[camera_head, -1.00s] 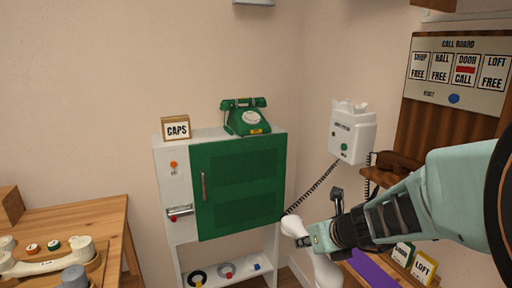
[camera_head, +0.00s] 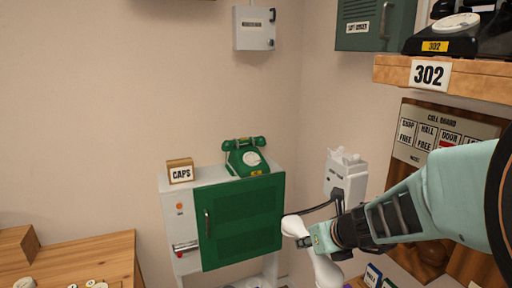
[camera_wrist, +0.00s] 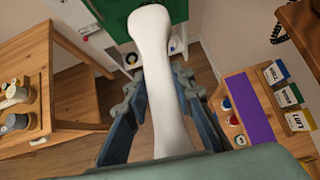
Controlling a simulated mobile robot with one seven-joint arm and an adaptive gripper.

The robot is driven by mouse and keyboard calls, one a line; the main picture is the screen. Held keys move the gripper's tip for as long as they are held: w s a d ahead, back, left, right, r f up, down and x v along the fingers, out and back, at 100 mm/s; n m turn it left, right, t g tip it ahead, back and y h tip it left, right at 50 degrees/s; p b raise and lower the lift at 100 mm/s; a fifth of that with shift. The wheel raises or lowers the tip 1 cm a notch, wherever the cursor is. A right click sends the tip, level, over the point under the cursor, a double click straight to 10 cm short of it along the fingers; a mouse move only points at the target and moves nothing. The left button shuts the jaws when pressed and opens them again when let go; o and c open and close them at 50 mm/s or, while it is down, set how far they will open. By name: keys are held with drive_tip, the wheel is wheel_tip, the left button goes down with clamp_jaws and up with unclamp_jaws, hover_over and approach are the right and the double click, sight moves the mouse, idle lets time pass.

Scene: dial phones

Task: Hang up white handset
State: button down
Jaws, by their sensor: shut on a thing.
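The white handset (camera_head: 323,268) is held upright in my gripper (camera_head: 318,238), in front of the green cabinet's right edge in the head view. In the wrist view the handset (camera_wrist: 163,85) stands between the two fingers of my gripper (camera_wrist: 160,112), which are shut on it. Its rounded end points up the picture. The white wall phone (camera_head: 345,178) hangs on the right wall, behind and right of the handset. Its top cradle looks empty. My arm hides its lower part. A dark cord shows near the handset.
A shelf marked 302 (camera_head: 440,76) juts out at upper right, above my arm. A wooden table (camera_head: 85,262) is at lower left.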

sight(307, 235)
wheel_tip(307, 235, up, 4)
drive_tip(key=p, duration=0.2)
drive_tip(key=shift+p, duration=0.3)
drive_tip(key=shift+w+a+r+m+t+h, duration=0.1)
drive_tip(key=shift+w+r+m+t+h, duration=0.1)
drive_tip(key=shift+w+m+h, duration=0.3)
drive_tip(key=shift+w+a+r+m+t+h, duration=0.1)
drive_tip(key=shift+w+r+m+t+h, duration=0.1)
drive_tip(key=shift+w+m+h, duration=0.4)
drive_tip(key=shift+m+h, duration=0.2)
drive_tip(key=shift+m, duration=0.4)
drive_tip(key=shift+m+h, duration=0.4)
drive_tip(key=shift+m, duration=0.1)
drive_tip(key=shift+s+d+f+m+g+h, duration=0.1)
drive_tip(key=shift+s+f+m+g+h, duration=0.1)
drive_tip(key=shift+s+m+h, duration=0.35)
drive_tip(key=shift+s+d+f+m+g+h, duration=0.1)
drive_tip(key=shift+s+f+m+g+h, duration=0.1)
drive_tip(key=shift+s+m+h, duration=0.3)
